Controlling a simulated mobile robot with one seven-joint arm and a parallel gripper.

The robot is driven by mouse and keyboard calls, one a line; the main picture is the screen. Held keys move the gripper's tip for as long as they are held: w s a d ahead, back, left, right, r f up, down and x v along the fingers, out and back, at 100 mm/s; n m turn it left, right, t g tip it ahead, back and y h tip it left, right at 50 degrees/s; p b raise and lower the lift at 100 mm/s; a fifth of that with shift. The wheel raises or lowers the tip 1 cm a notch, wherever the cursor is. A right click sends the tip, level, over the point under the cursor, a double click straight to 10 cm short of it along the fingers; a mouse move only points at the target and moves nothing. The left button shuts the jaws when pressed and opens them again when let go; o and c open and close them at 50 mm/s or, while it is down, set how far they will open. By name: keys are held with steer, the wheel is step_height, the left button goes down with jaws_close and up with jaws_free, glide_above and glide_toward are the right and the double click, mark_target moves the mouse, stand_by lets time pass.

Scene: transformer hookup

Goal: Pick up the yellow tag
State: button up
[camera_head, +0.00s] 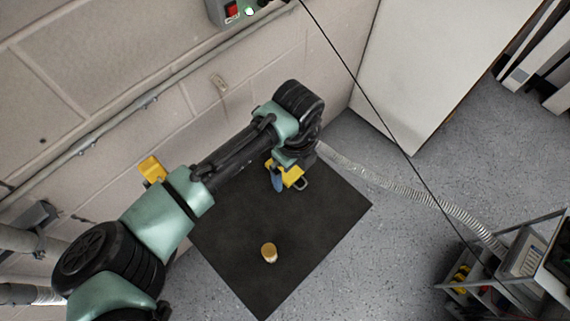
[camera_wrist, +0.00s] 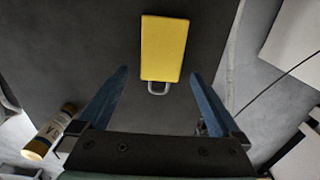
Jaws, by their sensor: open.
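The yellow tag (camera_wrist: 164,48) lies on the black mat in the wrist view, with a small metal loop at its near end. It also shows in the head view (camera_head: 293,175), partly hidden by my gripper and arm. My gripper (camera_wrist: 158,72) is open and empty, with its blue fingers spread on either side of the tag's near end. In the head view my gripper (camera_head: 276,180) hangs over the mat by the tag. I cannot tell how far above the tag the fingertips are.
The black mat (camera_head: 325,220) lies on the grey floor beside a block wall. A corrugated hose (camera_head: 400,187) runs right toward a shelf cart (camera_head: 520,260). A white cabinet (camera_head: 440,60) stands behind.

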steer(key=shift+f, duration=0.6)
steer(key=c, duration=1.4)
steer(key=shift+r, duration=0.15)
steer(key=shift+c, duration=0.2)
